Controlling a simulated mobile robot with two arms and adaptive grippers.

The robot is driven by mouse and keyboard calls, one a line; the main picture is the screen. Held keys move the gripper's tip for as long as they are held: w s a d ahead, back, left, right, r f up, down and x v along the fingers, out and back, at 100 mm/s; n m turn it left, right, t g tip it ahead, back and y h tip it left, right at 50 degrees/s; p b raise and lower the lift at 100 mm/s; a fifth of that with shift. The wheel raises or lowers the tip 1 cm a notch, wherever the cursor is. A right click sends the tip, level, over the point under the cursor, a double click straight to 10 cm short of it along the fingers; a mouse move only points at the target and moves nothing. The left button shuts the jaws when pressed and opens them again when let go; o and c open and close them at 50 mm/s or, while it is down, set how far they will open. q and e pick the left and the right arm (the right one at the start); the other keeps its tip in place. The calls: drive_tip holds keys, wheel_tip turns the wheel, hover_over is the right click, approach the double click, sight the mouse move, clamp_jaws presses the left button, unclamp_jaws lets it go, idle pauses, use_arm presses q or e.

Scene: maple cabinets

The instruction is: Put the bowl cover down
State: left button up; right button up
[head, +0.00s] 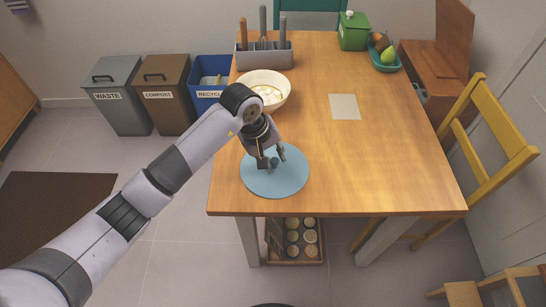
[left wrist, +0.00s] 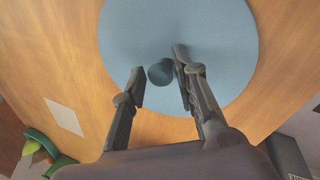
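The bowl cover (head: 293,182) is a flat, round, light-blue disc with a small dark knob (left wrist: 160,73). It lies flat on the wooden table (head: 385,170) near the front left corner. It also shows in the left wrist view (left wrist: 225,35). My left gripper (head: 272,158) is just above the cover's middle. In the left wrist view its fingers (left wrist: 159,62) are apart, with the knob between them, closer to the right finger; a gap shows on the left side. A cream bowl (head: 282,92) stands uncovered behind the gripper, partly hidden by my left arm. My right gripper is not in view.
A grey utensil holder (head: 264,58), a pale square sheet (head: 345,107), a green container (head: 354,30) and a fruit dish (head: 387,65) are on the table. Waste bins (head: 118,95) stand left; a yellow chair (head: 480,140) stands right. The table's front right is clear.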

use_arm(q)
drive_tip(key=shift+o, duration=1.1)
drive_tip(key=shift+r, duration=0.2)
drive_tip(key=shift+a+r, duration=0.15)
drive_tip(key=shift+r, duration=0.15)
drive_tip(key=b+v, duration=0.1)
drive_tip(key=v, duration=1)
drive_tip(key=shift+r, duration=0.15)
drive_tip(key=shift+s, duration=0.1)
